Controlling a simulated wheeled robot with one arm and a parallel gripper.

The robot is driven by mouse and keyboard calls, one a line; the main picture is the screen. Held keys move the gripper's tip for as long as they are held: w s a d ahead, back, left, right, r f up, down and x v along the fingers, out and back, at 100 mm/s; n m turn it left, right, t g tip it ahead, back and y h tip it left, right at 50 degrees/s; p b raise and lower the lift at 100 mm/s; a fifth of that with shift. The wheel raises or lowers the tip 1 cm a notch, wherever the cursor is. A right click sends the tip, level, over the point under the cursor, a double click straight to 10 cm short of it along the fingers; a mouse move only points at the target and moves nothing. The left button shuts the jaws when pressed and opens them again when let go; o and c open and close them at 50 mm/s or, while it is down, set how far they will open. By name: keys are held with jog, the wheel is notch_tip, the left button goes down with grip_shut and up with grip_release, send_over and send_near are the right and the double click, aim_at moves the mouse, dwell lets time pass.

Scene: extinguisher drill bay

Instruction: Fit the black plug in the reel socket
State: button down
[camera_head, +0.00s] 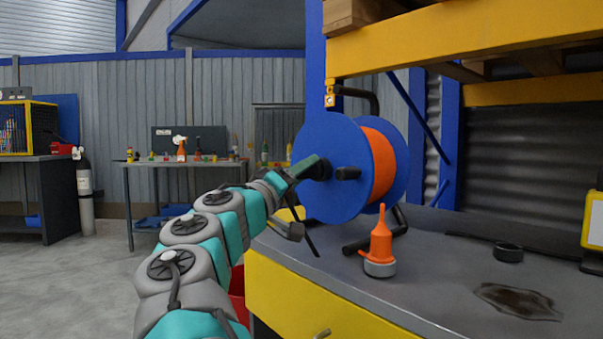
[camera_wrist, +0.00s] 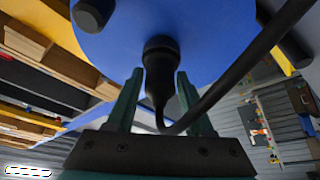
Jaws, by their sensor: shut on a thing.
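A blue cable reel (camera_head: 335,130) with an orange drum (camera_head: 380,160) stands on the grey bench. Its blue face also fills the top of the wrist view (camera_wrist: 215,40). My gripper (camera_head: 307,166) is at the left of this face, its fingers on either side of the black plug (camera_wrist: 160,60) in the wrist view. The plug's front end meets the blue face. The reel socket is hidden behind the plug, and I cannot tell how deep the plug sits. A black cable (camera_wrist: 230,78) bends from the plug's back end to the upper right.
A black knob (camera_head: 347,173) juts from the reel face beside my gripper. An orange funnel-shaped thing (camera_head: 381,245), a black ring (camera_head: 508,252) and a dark stain lie on the bench (camera_head: 430,285). A yellow shelf beam (camera_head: 440,45) hangs above.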

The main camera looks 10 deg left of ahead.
jog(key=shift+w+d, duration=0.15)
jog(key=shift+w, duration=0.05)
dwell(0.6)
jog(key=shift+c, duration=1)
grip_release()
jog(key=shift+s, duration=0.1)
jog(key=b+v, duration=0.3)
jog(key=v, duration=0.6)
jog(key=shift+b, duration=0.35)
